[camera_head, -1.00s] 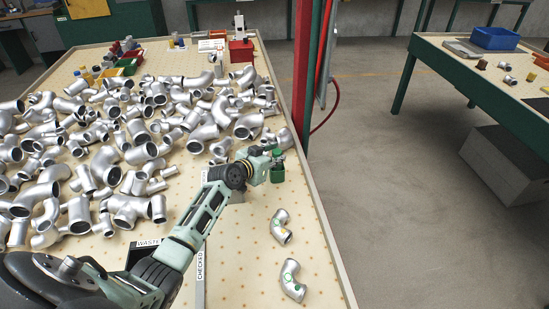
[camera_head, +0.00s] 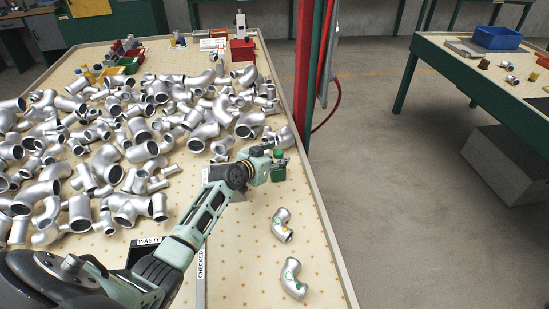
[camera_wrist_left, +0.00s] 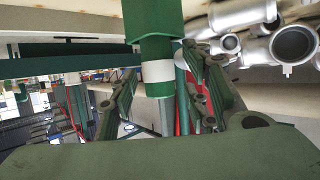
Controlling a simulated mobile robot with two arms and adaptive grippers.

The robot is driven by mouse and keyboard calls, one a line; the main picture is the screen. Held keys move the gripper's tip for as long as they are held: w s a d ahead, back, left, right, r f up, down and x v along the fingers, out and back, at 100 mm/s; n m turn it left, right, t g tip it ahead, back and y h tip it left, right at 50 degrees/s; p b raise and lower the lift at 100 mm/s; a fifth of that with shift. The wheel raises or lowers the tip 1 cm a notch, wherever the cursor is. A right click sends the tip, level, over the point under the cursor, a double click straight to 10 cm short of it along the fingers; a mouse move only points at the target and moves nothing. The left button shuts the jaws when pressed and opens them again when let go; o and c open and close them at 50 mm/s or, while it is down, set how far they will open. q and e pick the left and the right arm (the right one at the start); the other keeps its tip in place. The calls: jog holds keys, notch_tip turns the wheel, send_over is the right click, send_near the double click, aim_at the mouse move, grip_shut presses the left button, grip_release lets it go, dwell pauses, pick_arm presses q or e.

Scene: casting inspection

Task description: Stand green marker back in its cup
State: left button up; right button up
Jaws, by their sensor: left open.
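The green marker (camera_head: 278,153) stands about upright, its green top showing above my left gripper (camera_head: 279,161). The green cup (camera_head: 278,174) is on the table directly below, near the right edge. The marker's lower end appears to be in the cup, though the fingers partly hide the join. In the left wrist view, the marker (camera_wrist_left: 157,72) with its white band is between the spread fingers, against a wider green piece (camera_wrist_left: 153,18) that looks like the cup. My left gripper is open around the marker. My right gripper is not in view.
Two elbow castings (camera_head: 282,225) lie on clear table in front of the cup. Many silver castings (camera_head: 120,150) crowd the left. A "CHECKED" strip (camera_head: 202,264) and a dark "WASTE" area (camera_head: 147,250) lie near my arm. A red and green post (camera_head: 306,70) stands beyond the right edge.

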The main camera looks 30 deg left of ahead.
pick_arm(q)
jog(key=d+v, duration=0.1)
jog(key=v, duration=0.6)
jog(key=shift+s+a+b, duration=0.4)
